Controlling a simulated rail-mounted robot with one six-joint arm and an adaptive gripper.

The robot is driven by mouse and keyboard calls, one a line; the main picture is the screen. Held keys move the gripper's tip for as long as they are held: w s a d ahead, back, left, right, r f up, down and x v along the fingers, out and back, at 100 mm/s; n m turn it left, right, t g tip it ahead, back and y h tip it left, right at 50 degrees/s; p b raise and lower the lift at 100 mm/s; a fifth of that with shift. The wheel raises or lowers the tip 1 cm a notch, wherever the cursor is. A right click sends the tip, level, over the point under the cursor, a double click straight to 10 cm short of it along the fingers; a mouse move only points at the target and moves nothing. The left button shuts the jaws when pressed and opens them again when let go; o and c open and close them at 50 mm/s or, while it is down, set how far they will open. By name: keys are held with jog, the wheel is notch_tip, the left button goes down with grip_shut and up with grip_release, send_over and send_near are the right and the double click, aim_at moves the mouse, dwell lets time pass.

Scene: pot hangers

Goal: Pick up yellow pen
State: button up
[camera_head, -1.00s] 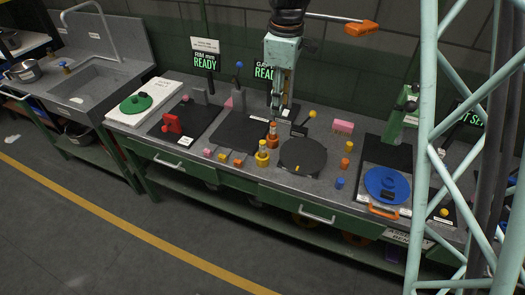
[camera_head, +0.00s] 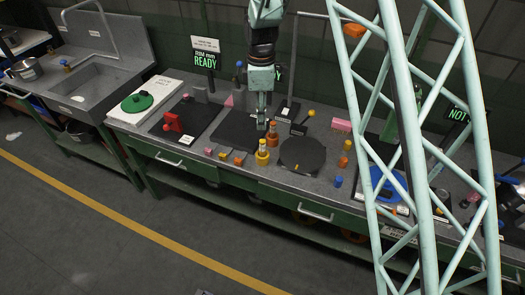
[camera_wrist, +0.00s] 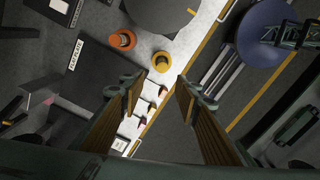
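No thin pen shape is clear. My gripper (camera_head: 262,123) points down above the yellow piece. In the wrist view its two fingers (camera_wrist: 160,88) are apart with nothing held between them, and the yellow top lies just beyond their tips.
A dark round plate (camera_head: 302,154) is right of the yellow piece. Small pink and orange blocks (camera_head: 223,155) lie left along the front edge. A black mat (camera_head: 238,131) lies behind them. A blue-knobbed piece (camera_head: 338,182) and an orange piece (camera_head: 344,160) stand farther right.

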aim_at(263, 141)
dwell(0.3)
jog(key=shift+f, duration=4.3)
jog(key=shift+s+d+f+p, duration=0.15)
jog(key=shift+f+p, duration=0.15)
jog(key=shift+f, duration=0.5)
jog(key=shift+s+d+f+p, duration=0.1)
jog(key=shift+f+p, duration=0.15)
jog(key=shift+f, duration=1.55)
jog(key=shift+c, duration=0.2)
jog(key=c, duration=0.8)
